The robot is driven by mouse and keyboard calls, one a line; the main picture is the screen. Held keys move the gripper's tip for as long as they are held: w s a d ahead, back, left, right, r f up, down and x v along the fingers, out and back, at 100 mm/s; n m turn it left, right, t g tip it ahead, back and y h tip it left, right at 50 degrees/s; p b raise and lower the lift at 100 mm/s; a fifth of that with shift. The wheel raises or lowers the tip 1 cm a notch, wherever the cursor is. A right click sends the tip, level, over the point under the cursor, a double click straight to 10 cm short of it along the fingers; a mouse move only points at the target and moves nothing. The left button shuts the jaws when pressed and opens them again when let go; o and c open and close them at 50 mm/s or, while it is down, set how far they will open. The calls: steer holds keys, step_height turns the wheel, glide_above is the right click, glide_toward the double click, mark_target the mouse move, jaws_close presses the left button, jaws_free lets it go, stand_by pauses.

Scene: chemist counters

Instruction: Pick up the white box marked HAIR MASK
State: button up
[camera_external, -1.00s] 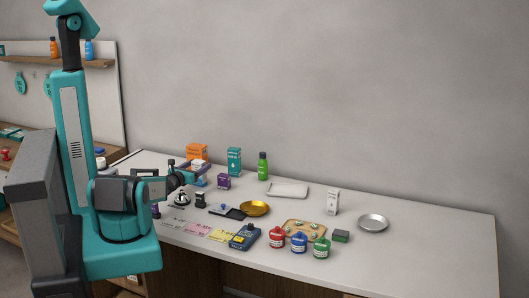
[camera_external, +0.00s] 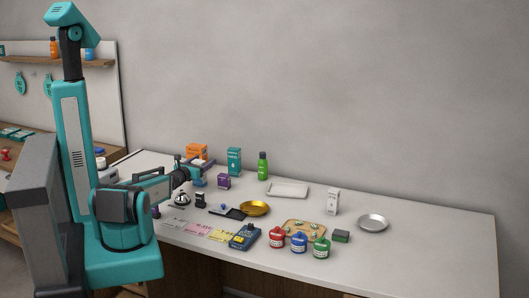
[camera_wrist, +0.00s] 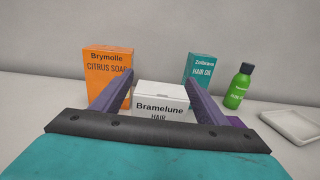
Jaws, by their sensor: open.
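The white box (camera_wrist: 160,97) stands upright in the wrist view, with "Bramelune" and "HAIR" on its front. Any lettering below is hidden behind my gripper's dark bar. My gripper (camera_wrist: 158,84) is open and empty, with one purple finger on each side of the white box. I cannot tell whether either finger touches it. In the external view my gripper (camera_external: 203,165) is over the back left of the counter, and the white box is mostly hidden there.
The orange CITRUS SOAP box (camera_wrist: 107,72) stands behind left of the white box. The teal HAIR OIL box (camera_wrist: 199,67) and green bottle (camera_wrist: 239,86) are behind right. A white tray (camera_wrist: 290,127) lies farther right. A bell (camera_external: 181,199) and small purple box (camera_external: 224,181) are near my gripper.

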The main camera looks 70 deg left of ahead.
steer(key=shift+w+a, duration=0.15)
steer(key=shift+c, duration=0.2)
stand_by(0.3)
steer(key=c, duration=1.1)
